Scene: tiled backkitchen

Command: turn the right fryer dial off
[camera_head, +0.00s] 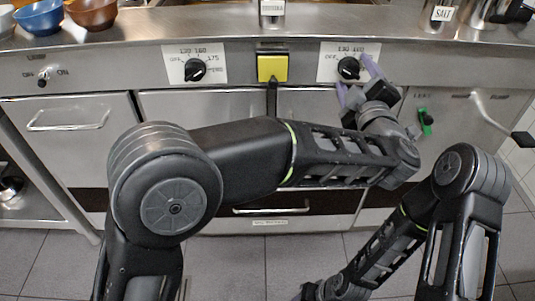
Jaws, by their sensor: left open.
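The right fryer dial (348,68) is a black knob on a white scale plate marked OFF, 130 and 160, at the right of the steel front panel. My left gripper (356,84), with pale purple fingers, is open at this dial. One finger is by the dial's right side and the other is below it at the left. I cannot tell whether either finger touches the knob. The left fryer dial (195,70) is a similar black knob on its own plate.
A yellow square switch (271,68) sits between the dials. A blue bowl (39,17) and a brown bowl (93,12) stand on the counter at the left. A salt container (441,14) stands at the right.

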